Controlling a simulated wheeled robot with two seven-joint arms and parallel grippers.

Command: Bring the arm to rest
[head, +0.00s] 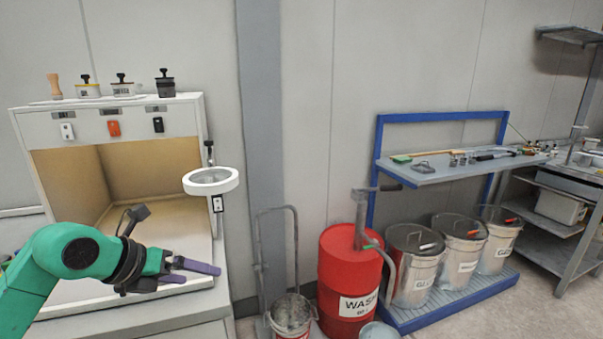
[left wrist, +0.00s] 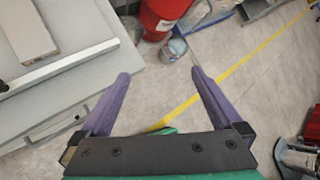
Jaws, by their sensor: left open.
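My left gripper (head: 192,272) with its purple fingers is at the lower left of the head view, at the end of my green arm. It is in front of the white cabinet (head: 190,117) with the open tan inside. In the left wrist view my left gripper (left wrist: 160,85) has its fingers wide apart, with nothing between them but floor beyond. My right gripper is in neither view.
A red drum (head: 350,265) and metal pails (head: 412,275) on a blue rack (head: 440,118) stand to the right. The wrist view shows open floor.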

